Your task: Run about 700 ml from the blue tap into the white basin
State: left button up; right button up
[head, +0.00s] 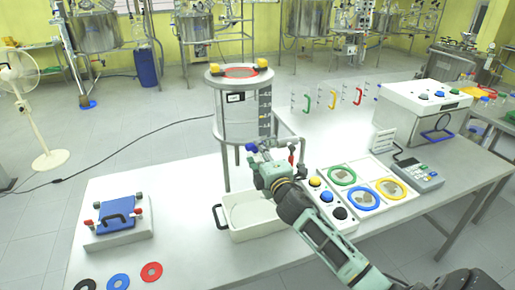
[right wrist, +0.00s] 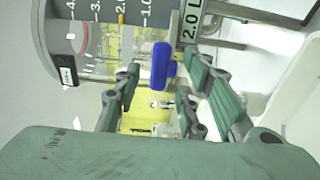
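The blue tap (head: 251,147) is low on the front of a glass vessel (head: 238,128) with a level scale. In the right wrist view, its blue handle (right wrist: 160,66) lies between the fingertips, with gaps on both sides. My right gripper (head: 263,162) is open at the tap; its fingers also show in the right wrist view (right wrist: 163,82). The white basin (head: 240,235) stands on the table below the tap, partly hidden by my right arm. I cannot make out any liquid in it. My left gripper is not in view.
A panel with coloured buttons (head: 327,198) and a tray with coloured rings (head: 385,205) stand right of the basin. A blue clamped device (head: 118,217) sits at the left. A "2.0 L" label (right wrist: 190,22) is beside the tap. The table between device and basin is clear.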

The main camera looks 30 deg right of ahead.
aim_at(255, 147)
jog(key=shift+x, duration=1.15)
jog(key=shift+c, duration=0.5)
grip_shut()
